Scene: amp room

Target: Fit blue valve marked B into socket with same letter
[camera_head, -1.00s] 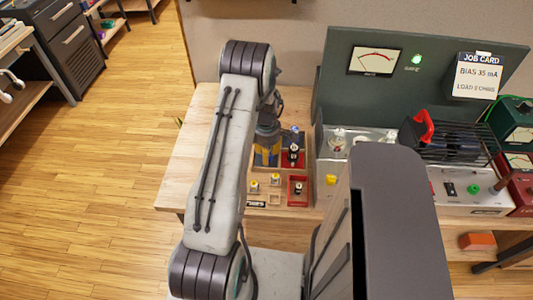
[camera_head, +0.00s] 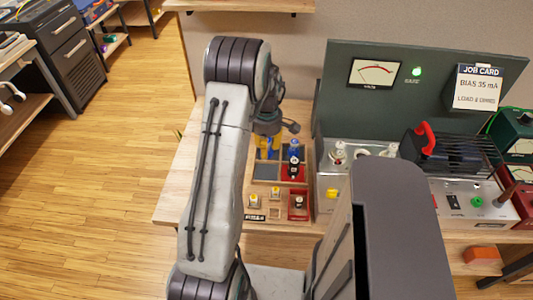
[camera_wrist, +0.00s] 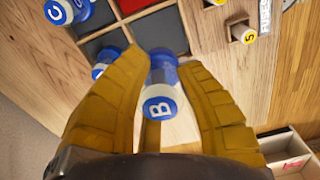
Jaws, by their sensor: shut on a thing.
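The blue valve marked B (camera_wrist: 162,85) is between the yellow fingers of my gripper (camera_wrist: 165,95), which is shut on it, its white lettered end toward the wrist camera. In the head view my gripper (camera_head: 267,146) is over the back left of the wooden parts tray (camera_head: 264,212); the held valve is mostly hidden there. A blue valve marked C (camera_wrist: 62,10) shows in the wrist view, with another blue valve (camera_wrist: 104,62) partly behind the left finger. The socket marked B cannot be made out.
The grey amplifier chassis (camera_head: 327,182) stands right of the tray, with pale fittings (camera_head: 338,152) on top and a tall green back panel (camera_head: 330,100). Small yellow-topped parts (camera_head: 275,191) sit at the tray's front. A wooden shelf (camera_head: 240,5) hangs above; the bench's left end (camera_head: 190,170) is clear.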

